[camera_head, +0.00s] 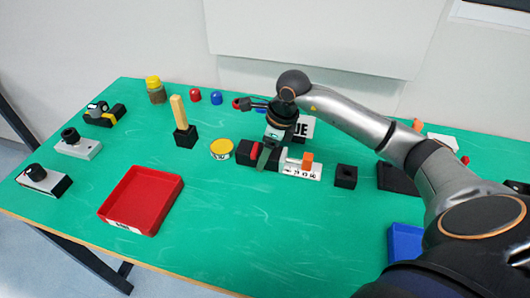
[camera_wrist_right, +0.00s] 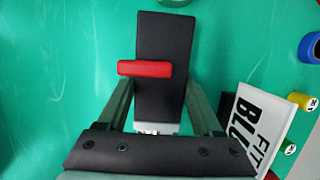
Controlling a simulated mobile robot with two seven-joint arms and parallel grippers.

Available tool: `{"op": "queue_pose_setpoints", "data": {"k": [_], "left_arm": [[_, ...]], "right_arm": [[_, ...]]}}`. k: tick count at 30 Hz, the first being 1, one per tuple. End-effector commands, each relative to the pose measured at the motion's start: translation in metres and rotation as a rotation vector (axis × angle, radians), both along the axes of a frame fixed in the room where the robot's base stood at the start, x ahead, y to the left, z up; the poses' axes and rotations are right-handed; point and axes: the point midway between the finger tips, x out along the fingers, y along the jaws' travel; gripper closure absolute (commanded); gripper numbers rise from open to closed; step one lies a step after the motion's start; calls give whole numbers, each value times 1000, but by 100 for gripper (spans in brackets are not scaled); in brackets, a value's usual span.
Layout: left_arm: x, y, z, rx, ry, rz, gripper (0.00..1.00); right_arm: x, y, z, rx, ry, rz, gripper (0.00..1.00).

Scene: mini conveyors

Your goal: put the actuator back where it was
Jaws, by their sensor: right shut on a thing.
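A black block with a red bar across it, which appears to be the actuator, is at the middle of the table in the head view (camera_head: 247,153). In the right wrist view its dark body (camera_wrist_right: 165,40) lies between the fingers, with a grey-white end toward the palm. My right gripper (camera_head: 266,156) points down from above and is shut on this block; its fingers also show in the right wrist view (camera_wrist_right: 160,106). The block looks at or just above the green table; I cannot tell if it touches. My left gripper is not in view.
A yellow-topped tin (camera_head: 221,148) stands just left of the block. A white plate with an orange piece (camera_head: 303,168) and a black holder (camera_head: 346,176) are to the right. A white lettered sign (camera_wrist_right: 262,124) stands beside the gripper. A red tray (camera_head: 126,222) is front left.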

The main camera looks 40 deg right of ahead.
Motion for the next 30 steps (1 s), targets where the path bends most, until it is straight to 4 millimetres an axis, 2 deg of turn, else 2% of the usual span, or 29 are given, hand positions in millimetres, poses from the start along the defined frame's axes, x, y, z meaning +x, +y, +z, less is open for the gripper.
{"op": "queue_pose_setpoints", "data": {"k": [4,5,12,13,24,30], "left_arm": [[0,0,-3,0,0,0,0],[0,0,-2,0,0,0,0],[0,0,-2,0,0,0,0],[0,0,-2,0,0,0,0],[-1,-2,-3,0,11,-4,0],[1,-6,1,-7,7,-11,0]], "right_arm": [[1,0,-2,0,-4,-1,100],[1,0,-1,0,-4,-1,29],[0,0,-2,1,-2,0,2],[0,0,-2,0,-1,0,0],[0,0,-3,-1,1,0,0],[-7,-8,38,-3,-6,-1,0]]}}
